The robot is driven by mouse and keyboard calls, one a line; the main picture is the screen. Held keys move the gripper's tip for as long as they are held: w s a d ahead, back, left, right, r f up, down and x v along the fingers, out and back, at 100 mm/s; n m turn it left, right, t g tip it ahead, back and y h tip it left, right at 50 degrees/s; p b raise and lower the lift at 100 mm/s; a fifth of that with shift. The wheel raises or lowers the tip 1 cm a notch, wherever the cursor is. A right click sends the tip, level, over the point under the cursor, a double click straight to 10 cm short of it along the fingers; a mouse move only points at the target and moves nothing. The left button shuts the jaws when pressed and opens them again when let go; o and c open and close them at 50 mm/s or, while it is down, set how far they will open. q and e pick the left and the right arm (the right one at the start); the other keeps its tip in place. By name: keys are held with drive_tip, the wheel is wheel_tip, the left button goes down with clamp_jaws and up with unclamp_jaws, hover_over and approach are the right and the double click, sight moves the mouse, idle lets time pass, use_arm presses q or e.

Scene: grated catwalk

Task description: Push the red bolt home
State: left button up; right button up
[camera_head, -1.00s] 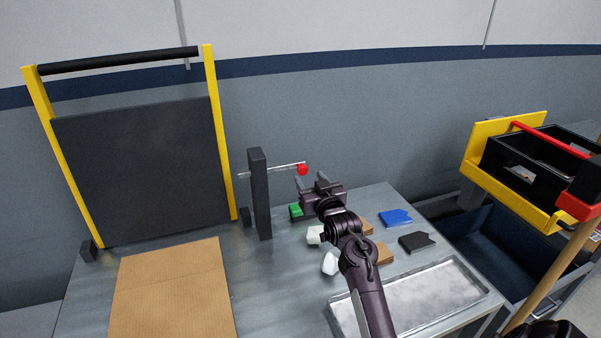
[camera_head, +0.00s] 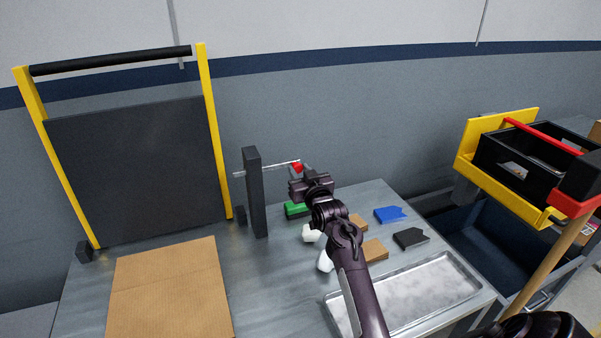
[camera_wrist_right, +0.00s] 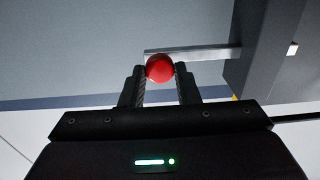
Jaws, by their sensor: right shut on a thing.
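The bolt is a thin silver rod (camera_head: 276,164) with a red knob (camera_head: 297,167) at its right end. It passes through a dark upright post (camera_head: 255,195), and a short end shows on the post's left side. My right gripper (camera_head: 301,170) is at the red knob. In the right wrist view the red knob (camera_wrist_right: 160,68) sits between the two fingertips (camera_wrist_right: 160,75), which are shut on it, and the silver rod (camera_wrist_right: 205,53) runs on to the post (camera_wrist_right: 275,50). My left gripper is not in view.
A dark panel (camera_head: 135,170) in a yellow frame stands left of the post. Cardboard (camera_head: 168,290), white crumpled pieces (camera_head: 326,261), a blue piece (camera_head: 389,214), a green block (camera_head: 296,209) and a metal tray (camera_head: 420,295) lie on the table. A black toolbox (camera_head: 530,160) is at the right.

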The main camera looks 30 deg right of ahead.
sight(272, 167)
drive_tip(key=a, duration=0.2)
drive_tip(key=w+a, duration=0.1)
drive_tip(key=a, duration=0.3)
drive_tip(key=shift+w+a, duration=0.2)
drive_tip(key=shift+w, duration=0.05)
drive_tip(key=o, duration=1)
drive_tip(key=shift+a, duration=0.1)
drive_tip(key=shift+c, duration=0.2)
